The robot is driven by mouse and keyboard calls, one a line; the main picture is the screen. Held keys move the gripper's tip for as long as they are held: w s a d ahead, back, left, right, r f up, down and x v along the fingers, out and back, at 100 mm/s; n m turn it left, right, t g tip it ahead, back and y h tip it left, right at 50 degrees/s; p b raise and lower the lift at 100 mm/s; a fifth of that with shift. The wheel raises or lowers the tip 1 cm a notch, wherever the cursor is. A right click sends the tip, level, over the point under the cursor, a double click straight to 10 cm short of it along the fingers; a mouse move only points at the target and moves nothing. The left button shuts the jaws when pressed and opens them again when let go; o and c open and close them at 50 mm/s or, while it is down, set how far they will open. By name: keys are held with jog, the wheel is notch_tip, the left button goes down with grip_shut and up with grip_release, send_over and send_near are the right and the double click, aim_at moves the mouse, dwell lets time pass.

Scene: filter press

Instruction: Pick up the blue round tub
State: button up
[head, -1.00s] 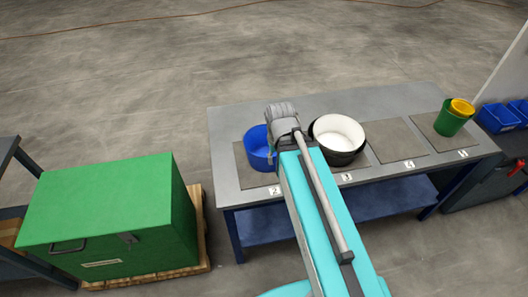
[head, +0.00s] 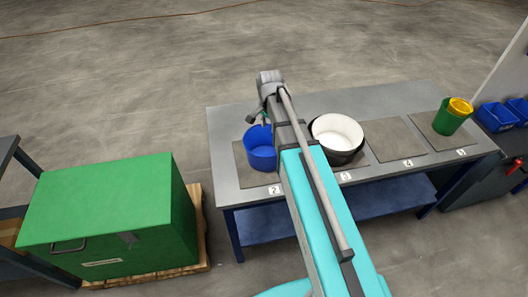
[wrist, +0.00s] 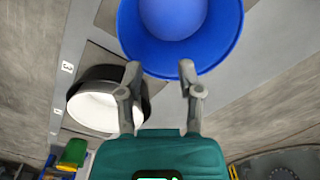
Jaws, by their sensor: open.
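The blue round tub (head: 261,158) stands upright on a dark mat at the left part of the grey table, near the number 2 label. My arm hides part of its right side. In the wrist view the tub (wrist: 228,40) is at the top, its open mouth facing the camera, with a lighter blue round area inside. My gripper (wrist: 160,73) is open and empty. Its fingertips overlap the tub's rim in the wrist view; I cannot tell the height between them. In the head view my gripper is mostly hidden by my wrist, just behind the tub.
A white-lined black tub (head: 338,136) stands to the right, by label 3. Mat 4 (head: 398,141) is empty. A large green box (head: 110,215) stands on a pallet left of the table (head: 222,120).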

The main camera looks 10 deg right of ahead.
aim_at(262, 129)
jog(key=w+m, duration=0.8)
jog(key=w, duration=0.3)
jog(key=shift+w+r, duration=0.25)
jog(key=shift+w, duration=0.15)
notch_tip(262, 129, down, 9)
jog(key=b, duration=0.8)
jog(key=shift+r, duration=0.2)
jog(key=shift+s+f+b, duration=0.1)
jog(key=shift+f+b, duration=0.05)
jog(key=shift+b, duration=0.15)
jog(key=f+b, duration=0.5)
jog(key=shift+s+a, duration=0.15)
jog(key=shift+s, duration=0.05)
dwell(0.4)
grip_shut()
jog(key=shift+r, duration=0.1)
